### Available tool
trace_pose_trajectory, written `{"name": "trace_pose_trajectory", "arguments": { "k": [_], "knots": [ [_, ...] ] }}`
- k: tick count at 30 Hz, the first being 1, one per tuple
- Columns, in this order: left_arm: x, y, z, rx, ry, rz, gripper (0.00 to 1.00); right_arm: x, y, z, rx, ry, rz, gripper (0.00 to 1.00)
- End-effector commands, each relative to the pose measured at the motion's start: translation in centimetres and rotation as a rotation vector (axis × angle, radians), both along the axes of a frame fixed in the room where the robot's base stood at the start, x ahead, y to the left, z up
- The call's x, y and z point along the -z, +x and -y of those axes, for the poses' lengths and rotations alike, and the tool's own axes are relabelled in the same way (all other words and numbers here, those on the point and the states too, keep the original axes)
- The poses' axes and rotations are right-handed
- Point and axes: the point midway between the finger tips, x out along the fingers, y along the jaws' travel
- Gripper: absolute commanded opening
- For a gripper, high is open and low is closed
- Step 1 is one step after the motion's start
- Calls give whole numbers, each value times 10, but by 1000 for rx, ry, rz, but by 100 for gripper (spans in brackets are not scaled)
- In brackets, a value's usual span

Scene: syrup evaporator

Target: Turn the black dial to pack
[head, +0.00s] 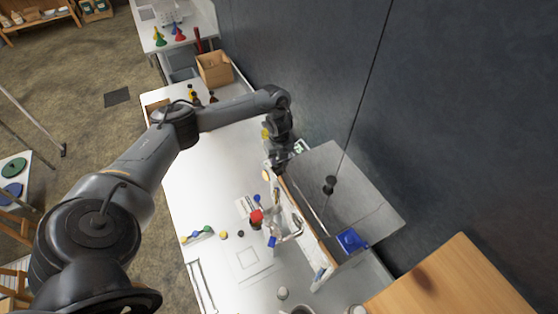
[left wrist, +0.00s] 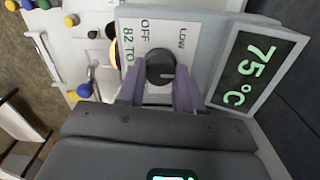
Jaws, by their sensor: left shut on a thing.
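The black dial (left wrist: 160,66) sits on a pale control panel (left wrist: 195,35) in the left wrist view. The panel carries the labels OFF, LOW and a partly covered "82 TO" text. A "pack" label cannot be read. My left gripper (left wrist: 160,88) has its two fingers on either side of the dial and is shut on it. In the head view my left gripper (head: 276,162) is at the far end of the evaporator, and the dial is hidden there. My right gripper is not in view.
A display (left wrist: 248,72) beside the dial reads 75°C in green. The grey evaporator box (head: 340,190) stands against the dark wall. A red-topped item (head: 256,216), a blue item (head: 352,240) and several small knobs are nearby. The white table (head: 200,180) has free room at left.

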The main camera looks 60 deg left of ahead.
Motion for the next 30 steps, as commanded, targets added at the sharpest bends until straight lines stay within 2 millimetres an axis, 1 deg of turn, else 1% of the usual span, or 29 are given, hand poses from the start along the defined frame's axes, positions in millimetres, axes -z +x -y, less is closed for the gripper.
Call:
{"name": "trace_pose_trajectory", "arguments": {
  "k": [10, 11, 15, 16, 25, 30],
  "knots": [
    [-1, 0, 0, 3, -1, 0, 5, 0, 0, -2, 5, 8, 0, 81],
    [-1, 0, 0, 3, -1, 0, 37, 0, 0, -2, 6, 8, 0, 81],
    [-1, 0, 0, 3, -1, 0, 58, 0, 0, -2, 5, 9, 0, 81],
    [-1, 0, 0, 3, -1, 0, 61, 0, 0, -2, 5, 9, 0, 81],
    [-1, 0, 0, 2, 0, 0, 61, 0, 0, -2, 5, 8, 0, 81],
    [-14, 1, 0, 3, -1, 3, 61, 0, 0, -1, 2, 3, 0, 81]
  ]
}}
